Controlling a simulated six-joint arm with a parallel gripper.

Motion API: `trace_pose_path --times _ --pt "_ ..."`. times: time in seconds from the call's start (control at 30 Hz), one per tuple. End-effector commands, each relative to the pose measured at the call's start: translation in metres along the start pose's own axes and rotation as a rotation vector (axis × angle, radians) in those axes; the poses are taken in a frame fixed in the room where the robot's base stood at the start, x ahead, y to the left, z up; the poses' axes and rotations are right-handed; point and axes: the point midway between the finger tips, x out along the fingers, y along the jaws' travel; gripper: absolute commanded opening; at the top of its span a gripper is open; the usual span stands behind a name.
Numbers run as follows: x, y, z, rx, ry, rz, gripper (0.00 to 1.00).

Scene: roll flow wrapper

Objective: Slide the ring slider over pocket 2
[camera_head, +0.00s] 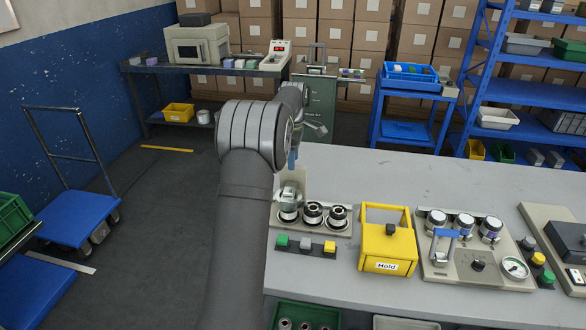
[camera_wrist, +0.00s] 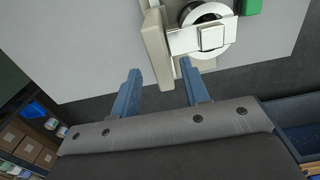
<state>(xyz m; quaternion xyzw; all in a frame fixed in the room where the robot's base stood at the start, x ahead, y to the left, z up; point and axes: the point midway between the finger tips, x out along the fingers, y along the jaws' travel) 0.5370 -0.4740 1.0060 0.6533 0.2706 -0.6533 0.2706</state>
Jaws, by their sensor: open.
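A pale fixture (camera_head: 346,230) with three round pockets in a row stands on the table's left part. A silver slider (camera_head: 288,198) sits over the leftmost pocket; the middle pocket (camera_head: 312,212) and right pocket (camera_head: 337,215) show uncovered dark rings. I cannot read pocket numbers. In the wrist view the slider (camera_wrist: 210,38) is a bright metal bar with a square block, lying across a round pocket (camera_wrist: 205,12). My gripper (camera_wrist: 160,87) has two blue fingers, spread apart with nothing between them. It is short of the slider and apart from it. In the head view my arm partly hides it.
A beige upright plate (camera_wrist: 154,45) stands beside the slider. Green, grey and yellow buttons (camera_head: 306,245) lie in front of the fixture. A yellow box (camera_head: 386,251) labelled Hold and a gauge panel (camera_head: 478,266) stand to the right. The table's back (camera_head: 430,175) is clear.

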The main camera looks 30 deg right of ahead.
Motion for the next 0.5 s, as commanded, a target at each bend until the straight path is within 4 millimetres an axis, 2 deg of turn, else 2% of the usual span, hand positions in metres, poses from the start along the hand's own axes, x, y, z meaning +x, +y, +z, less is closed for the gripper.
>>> trace_pose_path --times 0.03,0.2,0.5 --pt "0.011 -0.001 0.0 0.0 0.0 -0.004 0.42" --pt "0.033 0.0 0.0 0.0 0.0 -0.001 0.42" --pt "0.044 0.0 0.0 0.0 0.0 0.0 0.42"
